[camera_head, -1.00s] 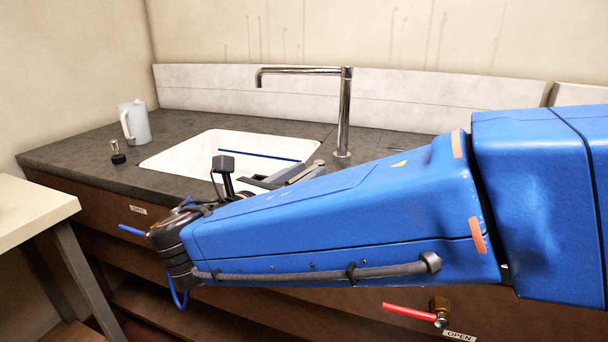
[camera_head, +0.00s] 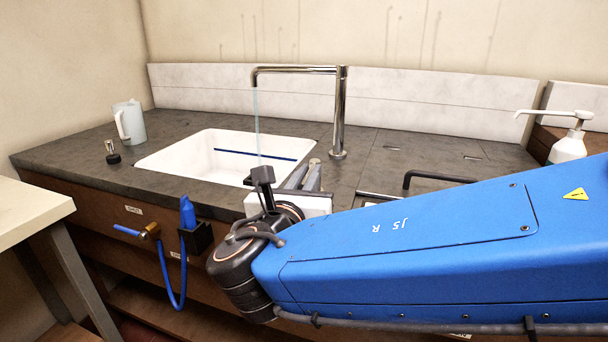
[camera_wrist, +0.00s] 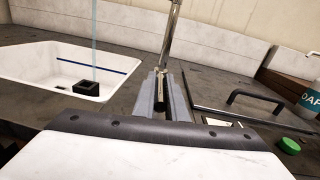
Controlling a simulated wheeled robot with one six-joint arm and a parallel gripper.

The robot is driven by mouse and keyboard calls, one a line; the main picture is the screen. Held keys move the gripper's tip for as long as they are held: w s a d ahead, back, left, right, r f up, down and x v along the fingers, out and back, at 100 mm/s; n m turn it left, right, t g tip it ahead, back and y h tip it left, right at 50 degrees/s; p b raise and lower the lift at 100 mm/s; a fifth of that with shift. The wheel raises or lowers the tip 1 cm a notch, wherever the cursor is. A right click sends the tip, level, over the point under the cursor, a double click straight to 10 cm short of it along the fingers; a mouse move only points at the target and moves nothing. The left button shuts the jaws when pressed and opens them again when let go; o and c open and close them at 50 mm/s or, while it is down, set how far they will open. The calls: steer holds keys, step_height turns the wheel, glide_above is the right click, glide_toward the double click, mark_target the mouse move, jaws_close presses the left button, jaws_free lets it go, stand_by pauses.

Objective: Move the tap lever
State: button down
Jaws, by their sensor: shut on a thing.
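The chrome tap (camera_head: 340,115) stands behind the sink, and a thin stream of water (camera_head: 257,125) falls from its spout into the white sink (camera_head: 190,150). My gripper (camera_head: 305,178) is at the counter between the sink and the tap. Its two grey fingers also show in the wrist view (camera_wrist: 163,100). They are shut on the tap lever (camera_wrist: 160,84), a slim metal bar between the fingers. Its end (camera_head: 314,162) shows just above them in the head view. The lower part of the lever is hidden by the fingers.
A white pitcher (camera_head: 130,122) and a small dark-based item (camera_head: 112,153) stand left of the sink. A soap bottle (camera_head: 569,143) is at the right. A black handle (camera_head: 440,177) rises from the counter. A blue-handled valve (camera_head: 150,231) is on the cabinet front.

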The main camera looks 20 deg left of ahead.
steer(key=shift+d+n+y, duration=0.2)
steer(key=shift+n+y, duration=0.2)
steer(key=shift+y, duration=0.2)
steer(key=c, duration=1.8)
jaws_free()
steer(key=shift+s, duration=0.1)
steer(key=s+d, duration=0.1)
steer(key=s, duration=1.6)
steer(key=shift+d, duration=0.2)
steer(key=shift+s, duration=0.15)
